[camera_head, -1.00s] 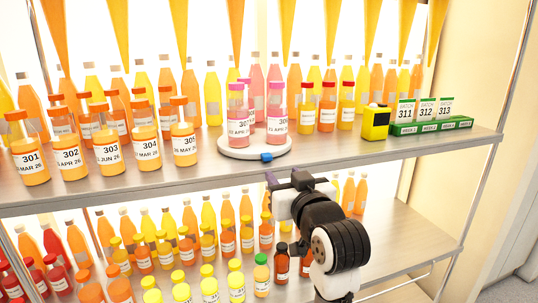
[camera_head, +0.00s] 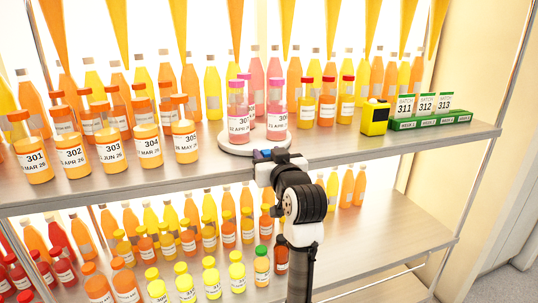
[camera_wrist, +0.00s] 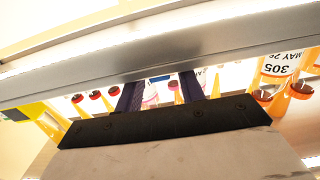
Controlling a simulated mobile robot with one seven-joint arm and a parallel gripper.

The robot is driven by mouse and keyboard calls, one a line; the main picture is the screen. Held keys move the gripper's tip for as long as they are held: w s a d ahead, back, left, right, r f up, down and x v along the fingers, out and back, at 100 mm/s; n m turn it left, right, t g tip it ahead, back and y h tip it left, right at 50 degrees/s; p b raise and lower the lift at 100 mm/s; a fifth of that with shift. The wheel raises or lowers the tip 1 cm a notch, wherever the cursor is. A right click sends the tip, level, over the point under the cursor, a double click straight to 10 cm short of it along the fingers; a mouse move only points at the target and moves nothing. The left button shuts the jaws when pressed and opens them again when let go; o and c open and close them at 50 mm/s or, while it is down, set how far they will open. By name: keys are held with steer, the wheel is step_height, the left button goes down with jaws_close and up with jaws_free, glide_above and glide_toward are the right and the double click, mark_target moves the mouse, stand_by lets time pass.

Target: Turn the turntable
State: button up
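The turntable (camera_head: 236,147) is a low white disc near the front of the upper shelf. Pink bottles (camera_head: 277,110) with pink caps stand upright on it. A blue tab (camera_head: 263,155) is on its front rim; a blue patch, likely this tab, shows between my fingers in the wrist view (camera_wrist: 158,79). My gripper (camera_head: 264,160) is at the turntable's front right edge, partly hiding the tab. In the wrist view my gripper (camera_wrist: 160,88) has its two dark fingers apart. I cannot tell whether a finger touches the tab.
The shelf front edge (camera_head: 380,150) runs just beneath my gripper. Orange bottles (camera_head: 145,130) stand left of the turntable, red-capped bottles (camera_head: 327,105) behind right. A yellow box (camera_head: 375,118) and a green card holder (camera_head: 440,120) stand farther right. A lower shelf holds many bottles.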

jaws_close()
steer(key=shift+w+d+n+g+y+b, duration=0.25)
steer(key=shift+d+n+y, duration=0.15)
steer(key=shift+d+y, duration=0.15)
steer(key=shift+w+d+n+g+y+b, duration=0.15)
steer(key=shift+d+n+g+y, duration=0.1)
steer(key=shift+d+n+y, duration=0.25)
steer(key=shift+w+d+n+g+y, duration=0.4)
steer(key=shift+d+n+g+y, duration=0.2)
steer(key=shift+y, duration=0.45)
steer(key=shift+o, duration=0.8)
jaws_free()
